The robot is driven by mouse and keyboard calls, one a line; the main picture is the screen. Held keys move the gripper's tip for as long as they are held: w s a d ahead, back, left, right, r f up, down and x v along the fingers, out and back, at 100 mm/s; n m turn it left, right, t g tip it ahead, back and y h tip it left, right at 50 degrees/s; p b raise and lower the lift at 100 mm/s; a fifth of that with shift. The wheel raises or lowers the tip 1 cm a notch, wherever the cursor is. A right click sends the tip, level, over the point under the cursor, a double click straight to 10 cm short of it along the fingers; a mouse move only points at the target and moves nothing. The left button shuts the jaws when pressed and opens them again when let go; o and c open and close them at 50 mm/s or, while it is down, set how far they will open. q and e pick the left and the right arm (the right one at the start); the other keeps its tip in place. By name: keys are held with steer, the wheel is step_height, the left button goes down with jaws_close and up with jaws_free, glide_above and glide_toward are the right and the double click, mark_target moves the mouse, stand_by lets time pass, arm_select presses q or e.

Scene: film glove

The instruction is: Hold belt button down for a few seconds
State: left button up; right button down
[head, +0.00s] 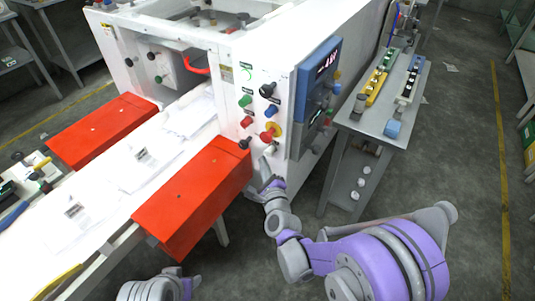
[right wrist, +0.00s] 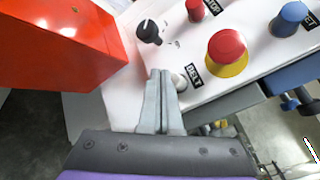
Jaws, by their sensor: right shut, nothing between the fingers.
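The belt button (right wrist: 181,79) is a small pale knob next to the black "BELT" label (right wrist: 190,76) on the white machine panel. My right gripper (right wrist: 160,73) is shut and empty, its two grey fingers together. In the right wrist view its tips are just left of the button and overlap its edge; I cannot tell whether they touch it or whether it is pressed. In the head view the right gripper (head: 265,163) is at the lower part of the panel, and the button is not clearly visible there. My left gripper is not in view.
A red emergency button on a yellow base (right wrist: 226,50), a black knob (right wrist: 149,31) and a blue knob (right wrist: 291,16) are nearby. A red guard box (head: 195,195) stands left of the gripper. A grey side table (head: 385,128) is on the right.

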steer(key=shift+w+d, duration=0.1)
steer(key=shift+w, duration=0.05)
stand_by(0.7)
steer(key=shift+w+d, duration=0.15)
steer(key=shift+w, duration=0.05)
steer(key=shift+w+d+p, duration=0.25)
steer(key=shift+w+p, duration=0.1)
steer(key=shift+p, duration=0.25)
stand_by(0.4)
stand_by(3.4)
steer(key=shift+s+a+b, duration=0.5)
steer(key=shift+s+b, duration=0.2)
steer(key=shift+b, duration=0.1)
